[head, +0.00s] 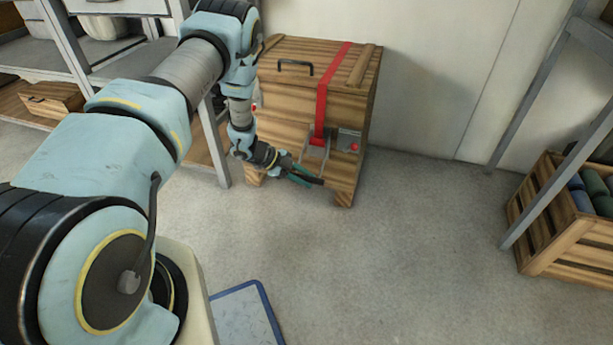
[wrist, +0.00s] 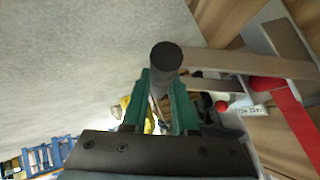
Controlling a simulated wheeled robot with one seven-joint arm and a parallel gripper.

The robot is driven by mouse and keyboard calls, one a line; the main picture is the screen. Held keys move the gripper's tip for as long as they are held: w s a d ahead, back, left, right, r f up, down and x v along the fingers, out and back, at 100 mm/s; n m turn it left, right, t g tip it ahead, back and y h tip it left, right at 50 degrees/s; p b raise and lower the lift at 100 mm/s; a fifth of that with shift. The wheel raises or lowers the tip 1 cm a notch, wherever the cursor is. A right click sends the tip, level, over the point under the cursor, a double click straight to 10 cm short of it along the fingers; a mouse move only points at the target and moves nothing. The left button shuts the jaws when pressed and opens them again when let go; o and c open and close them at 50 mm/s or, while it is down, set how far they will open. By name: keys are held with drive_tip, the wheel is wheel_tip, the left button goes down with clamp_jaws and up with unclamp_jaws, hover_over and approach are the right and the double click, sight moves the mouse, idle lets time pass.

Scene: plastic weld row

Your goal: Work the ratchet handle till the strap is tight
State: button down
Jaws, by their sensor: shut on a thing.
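A wooden crate (head: 345,105) stands by the wall, with a red strap (head: 323,95) running over its top and down its front. The strap meets a grey metal ratchet (head: 314,155) low on the front. The strap also shows at the right of the wrist view (wrist: 288,115). My gripper (head: 304,177) is at the ratchet's lower end. Its green fingers (wrist: 166,88) are shut on the dark round grip of the ratchet handle (wrist: 166,56). A grey metal handle bar (wrist: 245,64) runs from the grip toward the strap. Strap tension cannot be told.
A grey plate with a red knob (head: 354,146) sits right of the ratchet. Grey shelving (head: 75,60) stands close on the left. A slatted crate (head: 560,245) with rolled items is at the right. A blue-edged board (head: 243,312) lies in front. The middle floor is clear.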

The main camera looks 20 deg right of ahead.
drive_tip(key=shift+a+r, duration=0.1)
drive_tip(key=shift+r, duration=0.25)
drive_tip(key=c, duration=0.7)
unclamp_jaws()
drive_tip(key=shift+r, duration=0.1)
drive_tip(key=shift+p+v, duration=1.1)
drive_tip(key=shift+v, duration=4.2)
